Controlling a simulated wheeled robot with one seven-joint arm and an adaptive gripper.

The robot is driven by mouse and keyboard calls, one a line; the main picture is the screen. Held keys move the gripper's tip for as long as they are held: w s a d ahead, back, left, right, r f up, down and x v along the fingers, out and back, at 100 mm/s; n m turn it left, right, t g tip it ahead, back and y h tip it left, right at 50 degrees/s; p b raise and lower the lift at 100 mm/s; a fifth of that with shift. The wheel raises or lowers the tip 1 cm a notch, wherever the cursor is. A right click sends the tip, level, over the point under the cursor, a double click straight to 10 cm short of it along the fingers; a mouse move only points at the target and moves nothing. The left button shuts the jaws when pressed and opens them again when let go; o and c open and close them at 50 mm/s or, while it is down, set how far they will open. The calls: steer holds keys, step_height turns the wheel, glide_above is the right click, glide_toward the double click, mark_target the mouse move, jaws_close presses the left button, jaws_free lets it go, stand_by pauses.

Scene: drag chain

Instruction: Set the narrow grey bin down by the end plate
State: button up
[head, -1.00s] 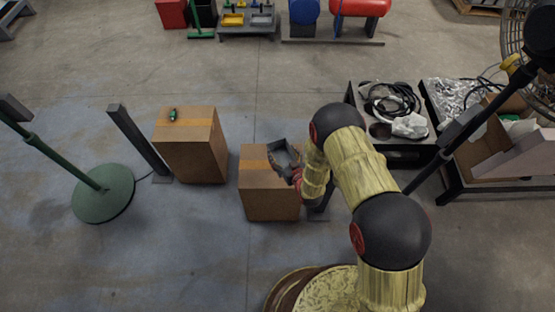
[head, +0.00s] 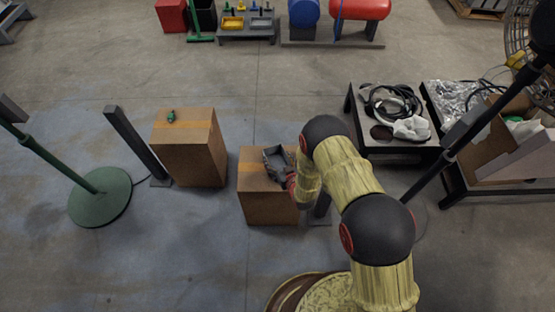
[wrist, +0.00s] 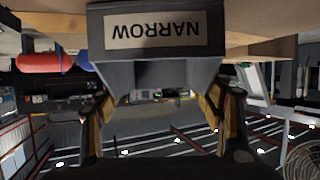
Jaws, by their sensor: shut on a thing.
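The narrow grey bin (head: 275,160) is at the top of the right cardboard box (head: 268,206) in the head view. Whether it touches the box top is unclear there. In the wrist view its front (wrist: 155,62) bears a label reading NARROW, which appears upside down. My gripper (wrist: 162,100) is shut on the bin, with a finger at each side. In the head view the gripper (head: 290,182) is small and partly hidden by my arm. I cannot tell which thing is the end plate.
Another cardboard box (head: 190,158) stands to the left with a small green item (head: 171,116) on top. A dark slanted post (head: 136,145) stands beside it. A low table (head: 390,148) with cables is to the right. Open floor lies between the boxes.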

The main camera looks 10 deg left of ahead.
steer(key=o, duration=1.2)
steer(key=shift+f, duration=0.15)
steer(key=shift+s+d+r+p, duration=0.15)
steer(key=shift+r+p, duration=0.15)
steer(key=shift+p, duration=0.05)
steer(key=p+v, duration=0.3)
steer(key=v, duration=0.8)
steer(key=shift+s+d, duration=0.15)
steer(key=shift+s, duration=0.1)
